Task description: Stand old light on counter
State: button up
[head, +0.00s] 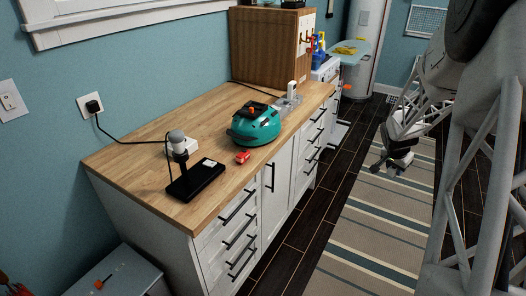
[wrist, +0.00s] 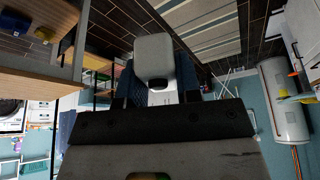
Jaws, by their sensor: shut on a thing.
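My gripper (wrist: 157,88) is shut on a pale grey thing with a rounded, blocky end (wrist: 154,52). I take it to be the old light; its full shape is hidden by the gripper. In the head view my gripper (head: 390,160) hangs at the right, above the striped rug and apart from the counter. The wood-topped counter (head: 138,143) runs along the blue wall at the left and middle.
On the counter are a black-based stand (head: 196,180) with a grey head, a red toy car (head: 243,157), a teal helmet-like thing (head: 256,126) and a grey holder (head: 288,105). The counter's left end has bare wood.

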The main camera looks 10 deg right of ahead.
jog(key=w+a+r+n, duration=0.1)
jog(key=w+a, duration=0.3)
jog(key=a, duration=0.3)
jog(key=w+a+r+n, duration=0.1)
jog(key=w+a, duration=0.3)
jog(key=a, duration=0.2)
jog(key=w+a+r+n+t, duration=0.1)
jog(key=a+n, duration=0.1)
jog(key=a, duration=1.2)
jog(key=w+a+r+n+y, duration=0.1)
jog(key=a+n, duration=0.2)
jog(key=a, duration=1.2)
jog(key=w+a+r+n+t+y, duration=0.1)
jog(key=w+a+n, duration=0.1)
jog(key=a, duration=1.2)
jog(key=shift+a+r+t, duration=0.2)
jog(key=shift+r+t, duration=0.1)
jog(key=shift+r, duration=0.1)
send_over(223, 150)
jog(key=s, duration=0.1)
jog(key=shift+s+a+f, duration=0.15)
jog(key=shift+a+f, duration=0.1)
jog(key=shift+f, duration=0.5)
jog(key=shift+f, duration=0.1)
jog(key=shift+f, duration=1.65)
jog(key=shift+f, duration=0.15)
jog(key=o, duration=1)
